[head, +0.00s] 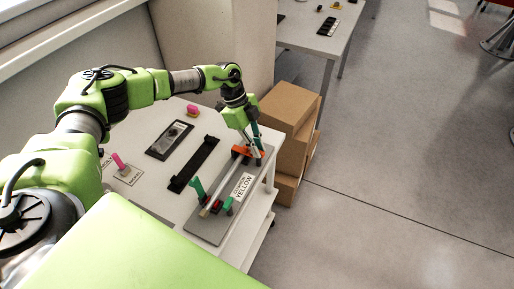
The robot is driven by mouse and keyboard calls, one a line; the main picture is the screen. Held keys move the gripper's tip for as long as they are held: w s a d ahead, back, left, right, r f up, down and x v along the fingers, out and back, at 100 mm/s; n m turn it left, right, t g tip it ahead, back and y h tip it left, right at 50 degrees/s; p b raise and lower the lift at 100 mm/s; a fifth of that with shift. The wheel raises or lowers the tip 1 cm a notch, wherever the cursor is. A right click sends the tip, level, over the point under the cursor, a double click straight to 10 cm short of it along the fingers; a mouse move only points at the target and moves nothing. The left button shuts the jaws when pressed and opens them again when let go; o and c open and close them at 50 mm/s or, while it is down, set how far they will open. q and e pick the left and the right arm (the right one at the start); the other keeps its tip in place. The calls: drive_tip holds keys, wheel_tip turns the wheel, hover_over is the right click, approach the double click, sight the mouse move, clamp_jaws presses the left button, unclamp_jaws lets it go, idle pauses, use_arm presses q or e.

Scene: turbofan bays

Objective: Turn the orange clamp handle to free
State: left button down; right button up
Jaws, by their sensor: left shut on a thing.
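The orange clamp handle (239,151) is at the far end of a grey plate (203,226) on the white table. My left gripper (251,149) reaches down to it from above. Its fingers are shut at the orange handle, though the contact is small and partly hidden. A dark teal upright piece (257,133) stands close beside the fingers. A pale bar (222,192) runs along the plate from the orange clamp to a green handle (197,188) at the near end. My right gripper is not in view.
A "YELLOW" label (242,187) lies on the plate. A black tray (194,164), a dark framed piece (170,139) and pink-topped items (119,161) are left of it. Cardboard boxes (289,108) stand behind the table's right end. Open floor lies right.

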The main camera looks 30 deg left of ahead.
use_arm(q)
drive_tip(key=m+b, duration=0.1)
drive_tip(key=m, duration=0.1)
drive_tip(key=m+g+b, duration=0.1)
drive_tip(key=m, duration=0.1)
drive_tip(key=shift+w+d+f+g, duration=0.15)
drive_tip(key=shift+w+g, duration=0.05)
drive_tip(key=shift+g, duration=0.1)
drive_tip(key=m+b, duration=0.2)
drive_tip(key=m, duration=0.1)
drive_tip(key=m+g+y+b, duration=0.1)
drive_tip(key=m+b, duration=0.1)
drive_tip(key=shift+w+d+m+g+y+b, duration=0.1)
drive_tip(key=shift+m+g+y+b, duration=0.2)
drive_tip(key=shift+m+b, duration=0.1)
drive_tip(key=m+y+b, duration=0.1)
drive_tip(key=m+b, duration=0.1)
drive_tip(key=m, duration=0.1)
drive_tip(key=shift+g, duration=0.4)
drive_tip(key=shift+d+m+y+b, duration=0.1)
drive_tip(key=shift+m+y+b, duration=0.65)
drive_tip(key=shift+m, duration=1.35)
drive_tip(key=shift+r, duration=0.2)
drive_tip(key=c, duration=2.1)
unclamp_jaws()
drive_tip(key=shift+v, duration=3.75)
